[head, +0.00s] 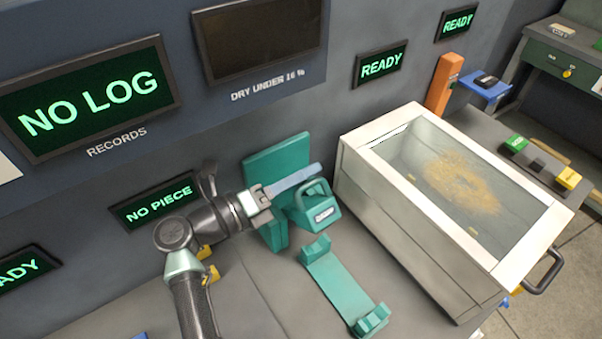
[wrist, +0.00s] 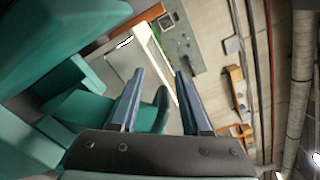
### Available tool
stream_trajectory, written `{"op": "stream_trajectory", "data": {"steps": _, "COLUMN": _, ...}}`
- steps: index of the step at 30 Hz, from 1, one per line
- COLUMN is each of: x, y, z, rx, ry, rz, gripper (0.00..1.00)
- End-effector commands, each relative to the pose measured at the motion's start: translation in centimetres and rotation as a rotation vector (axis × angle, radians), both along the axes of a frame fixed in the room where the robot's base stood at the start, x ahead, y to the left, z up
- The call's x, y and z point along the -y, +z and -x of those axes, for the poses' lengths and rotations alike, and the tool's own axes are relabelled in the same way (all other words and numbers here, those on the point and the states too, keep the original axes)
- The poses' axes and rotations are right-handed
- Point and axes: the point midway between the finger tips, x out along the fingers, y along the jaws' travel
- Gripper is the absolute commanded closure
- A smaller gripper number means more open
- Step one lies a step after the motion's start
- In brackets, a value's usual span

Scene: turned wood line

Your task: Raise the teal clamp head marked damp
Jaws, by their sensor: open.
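The teal clamp head (head: 322,215) has a looped handle on top and a small light label on its front, seemingly reading DAMP. It sits low in front of a teal upright plate (head: 275,158). My gripper (head: 314,170) is above and slightly left of the handle, its blue fingers pointing right and seen nearly edge-on. In the wrist view the fingers (wrist: 159,74) are apart with nothing held between them. Teal parts, including a curved handle-like one (wrist: 158,112), show below and left of the fingers. Whether a finger touches the handle cannot be told.
A teal cradle (head: 340,282) lies on the bench in front of the clamp head. A large pale-framed bin (head: 412,192) with wood dust inside stands close on the right. A grey wall with lit signs, including NO PIECE (head: 155,202), rises behind. Bare bench lies around the cradle.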

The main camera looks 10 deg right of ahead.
Motion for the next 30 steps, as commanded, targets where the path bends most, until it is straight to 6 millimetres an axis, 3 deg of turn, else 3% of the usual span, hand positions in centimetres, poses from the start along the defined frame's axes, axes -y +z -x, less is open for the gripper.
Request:
{"op": "stream_trajectory", "data": {"steps": 7, "x": -1.7, "y": -0.2, "z": 0.5, "rx": 0.001, "ry": 0.003, "rz": 0.0, "gripper": 0.53}}
{"op": "stream_trajectory", "data": {"steps": 21, "x": -10.6, "y": -0.2, "z": 3.8, "rx": 0.001, "ry": 0.003, "rz": -0.001, "gripper": 0.53}}
{"op": "stream_trajectory", "data": {"steps": 30, "x": -12.2, "y": 0.1, "z": 4.5, "rx": 0.0, "ry": 0.0, "rz": 0.0, "gripper": 0.53}}
